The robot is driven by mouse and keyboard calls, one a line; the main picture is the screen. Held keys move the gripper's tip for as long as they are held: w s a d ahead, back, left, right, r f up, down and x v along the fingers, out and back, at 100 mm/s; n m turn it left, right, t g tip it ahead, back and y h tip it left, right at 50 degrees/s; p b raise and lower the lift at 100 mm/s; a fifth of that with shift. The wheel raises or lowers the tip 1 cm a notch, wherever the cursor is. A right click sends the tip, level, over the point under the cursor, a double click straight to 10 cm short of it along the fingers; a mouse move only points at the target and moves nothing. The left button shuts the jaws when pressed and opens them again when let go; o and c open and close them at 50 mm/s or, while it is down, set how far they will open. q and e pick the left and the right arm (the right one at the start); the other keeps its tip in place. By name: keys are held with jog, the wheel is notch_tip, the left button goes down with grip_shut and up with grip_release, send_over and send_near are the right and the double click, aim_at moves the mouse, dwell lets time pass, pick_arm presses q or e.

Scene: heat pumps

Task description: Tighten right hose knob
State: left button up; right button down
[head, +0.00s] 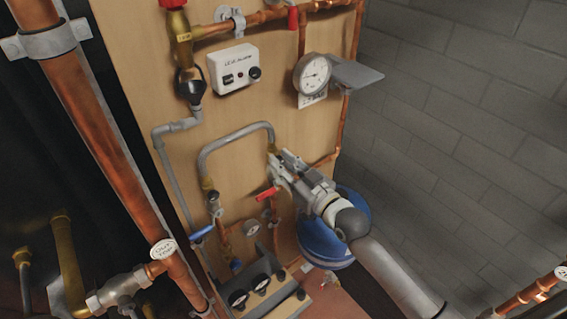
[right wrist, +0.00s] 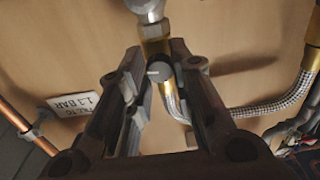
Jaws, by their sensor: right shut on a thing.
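The braided grey hose (head: 234,133) arches across the wooden panel between two brass ends. My right gripper (head: 281,163) is at its right end and hides most of the fitting there. In the right wrist view, the right hose knob (right wrist: 160,73), small, round and grey, lies between the two fingers of my right gripper (right wrist: 156,60). The fingers are shut on it, though the exact contact is hard to see. A brass fitting (right wrist: 155,40) sits beside the knob, and the hose (right wrist: 270,107) curves away to the right. My left gripper is not in view.
A blue tank (head: 325,243) stands behind my right arm. A pressure gauge (head: 312,73) and a white control box (head: 234,69) are above. Copper pipe (head: 105,145) runs at the left.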

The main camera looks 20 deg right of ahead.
jog(key=shift+f+m+p, duration=0.2)
jog(key=shift+m+p, duration=3.2)
jog(key=shift+m, duration=13.5)
jog(key=c, duration=1.3)
grip_release()
jog(key=shift+o, duration=0.2)
